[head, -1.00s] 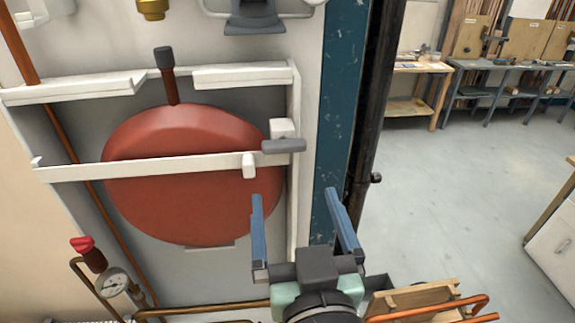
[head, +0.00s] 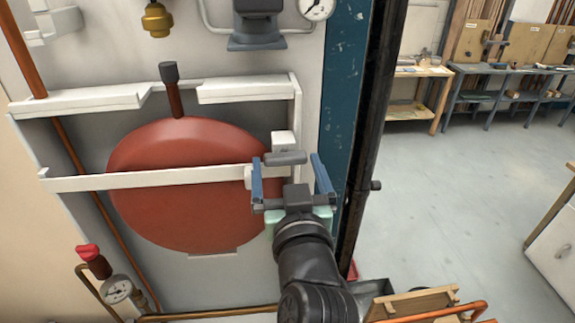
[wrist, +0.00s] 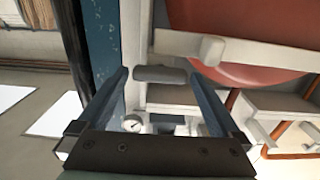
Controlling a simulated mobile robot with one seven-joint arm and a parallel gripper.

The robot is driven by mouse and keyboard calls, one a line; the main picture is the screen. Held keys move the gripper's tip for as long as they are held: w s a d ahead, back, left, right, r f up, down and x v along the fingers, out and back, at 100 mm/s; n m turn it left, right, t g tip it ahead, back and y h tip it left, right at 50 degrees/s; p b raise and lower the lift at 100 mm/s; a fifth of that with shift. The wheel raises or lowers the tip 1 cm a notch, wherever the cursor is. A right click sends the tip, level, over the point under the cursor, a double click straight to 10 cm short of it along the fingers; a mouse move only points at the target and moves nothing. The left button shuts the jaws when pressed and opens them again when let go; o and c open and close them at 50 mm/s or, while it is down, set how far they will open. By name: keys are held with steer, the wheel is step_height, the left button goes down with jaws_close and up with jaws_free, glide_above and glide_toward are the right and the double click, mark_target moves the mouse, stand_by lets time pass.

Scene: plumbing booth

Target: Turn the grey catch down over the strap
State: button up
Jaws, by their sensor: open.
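The grey catch (head: 285,158) is a short bar lying level on a white block at the right side of the frame, at the strap's right end. It also shows in the wrist view (wrist: 160,74), between my fingertips and a little beyond them. The white strap (head: 150,179) crosses the red round vessel (head: 185,220); its small white end tab shows in the wrist view (wrist: 211,49). My gripper (head: 290,165) is open, with one blue finger on each side of the catch. I cannot tell whether either finger touches it.
A white frame (head: 90,103) surrounds the vessel. A blue post (head: 345,70) and a dark upright pipe (head: 372,130) stand close on the right. A gauge with a red tap (head: 88,252) is at lower left. A wooden crate (head: 415,302) and copper pipes are at lower right.

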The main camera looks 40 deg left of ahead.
steer(key=c, duration=1.1)
steer(key=m+p, duration=0.1)
steer(key=m, duration=0.3)
steer(key=shift+m, duration=0.4)
steer(key=m+p, duration=0.2)
steer(key=m, duration=0.2)
steer(key=shift+m, duration=0.3)
steer(key=m+p, duration=0.3)
steer(key=m, duration=0.1)
steer(key=shift+r, duration=0.1)
steer(key=shift+m+p, duration=1.25)
steer(key=shift+m, duration=1.15)
